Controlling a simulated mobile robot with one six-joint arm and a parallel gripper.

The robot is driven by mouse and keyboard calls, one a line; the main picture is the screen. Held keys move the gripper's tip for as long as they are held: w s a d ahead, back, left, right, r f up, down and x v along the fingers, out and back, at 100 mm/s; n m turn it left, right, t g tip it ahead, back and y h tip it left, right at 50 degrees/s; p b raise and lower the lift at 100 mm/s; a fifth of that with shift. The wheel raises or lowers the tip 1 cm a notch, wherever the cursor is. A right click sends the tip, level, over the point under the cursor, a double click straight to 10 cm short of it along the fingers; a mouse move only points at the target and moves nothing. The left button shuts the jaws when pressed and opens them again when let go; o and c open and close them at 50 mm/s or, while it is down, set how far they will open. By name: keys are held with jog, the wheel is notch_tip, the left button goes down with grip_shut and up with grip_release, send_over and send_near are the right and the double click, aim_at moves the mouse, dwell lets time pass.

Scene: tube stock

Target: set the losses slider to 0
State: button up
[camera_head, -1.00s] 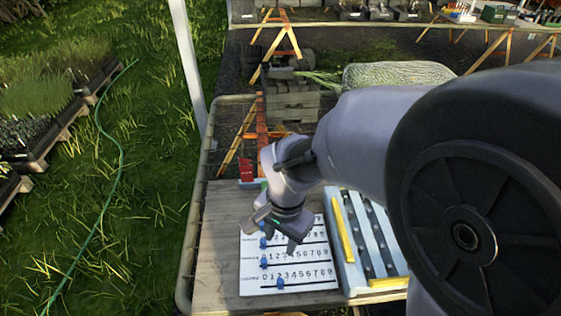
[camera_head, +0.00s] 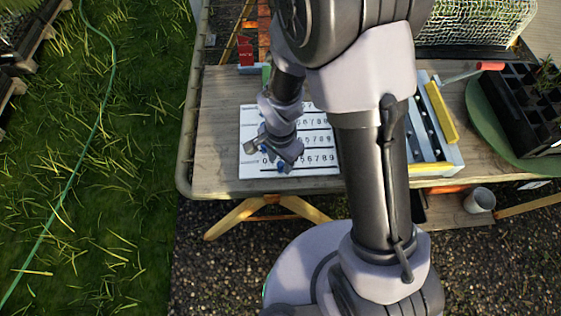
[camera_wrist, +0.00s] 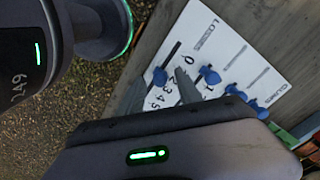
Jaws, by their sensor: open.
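The white slider board (camera_head: 320,168) lies on the wooden table and has several rows of digits with dark slots. The losses row is at its front edge; its printed label (camera_wrist: 207,32) shows in the wrist view. The blue losses knob (camera_wrist: 160,76) sits some way along its slot, to the right of the 0 in the head view (camera_head: 281,166). My gripper (camera_head: 278,158) is over the left front part of the board. In the wrist view its open fingers (camera_wrist: 158,92) are on either side of the losses knob; I cannot tell whether they touch it.
Other blue knobs (camera_wrist: 210,74) stand close by in neighbouring rows. A tray with yellow bars (camera_head: 440,112) is right of the board, partly behind my arm. A red object (camera_head: 244,50) stands at the back left. A black planter (camera_head: 520,105) is farther right.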

grip_shut()
dwell(1.5)
